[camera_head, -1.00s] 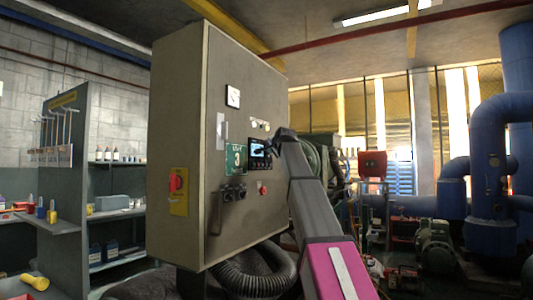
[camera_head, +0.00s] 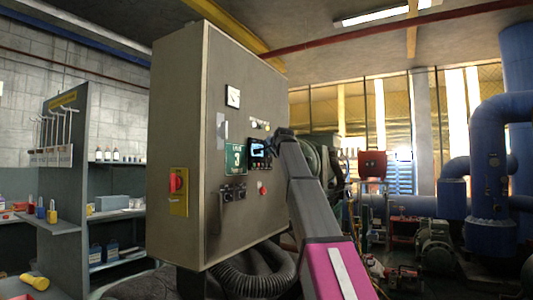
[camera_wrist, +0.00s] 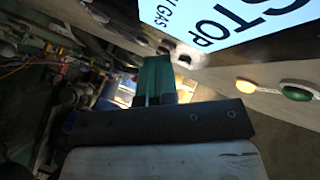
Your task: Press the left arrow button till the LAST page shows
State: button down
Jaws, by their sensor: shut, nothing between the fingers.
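The lit display (camera_head: 258,147) is on the front of the grey control cabinet (camera_head: 180,130). In the wrist view the display (camera_wrist: 222,22) is large, cut off by the top edge, and shows big tilted letters reading "STOP" with smaller text partly reading "GAS". My gripper (camera_wrist: 154,70) is shut and empty, its green fingers just below the display's edge in the picture. In the head view my gripper (camera_head: 270,146) is at the display's right side, mostly hidden by my wrist. Contact with a button cannot be told.
A red switch (camera_head: 176,183) is on the cabinet's side, and a black hose (camera_head: 250,285) runs below. Shelves (camera_head: 120,215) stand left; blue pipes (camera_head: 487,175) stand right.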

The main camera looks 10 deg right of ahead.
jog(key=shift+s+d, duration=0.4)
jog(key=shift+d, duration=0.2)
jog(key=shift+d, duration=0.1)
jog(key=shift+s+d, duration=0.75)
jog(key=shift+d, duration=0.25)
jog(key=shift+s+d, duration=0.75)
jog(key=shift+d, duration=0.2)
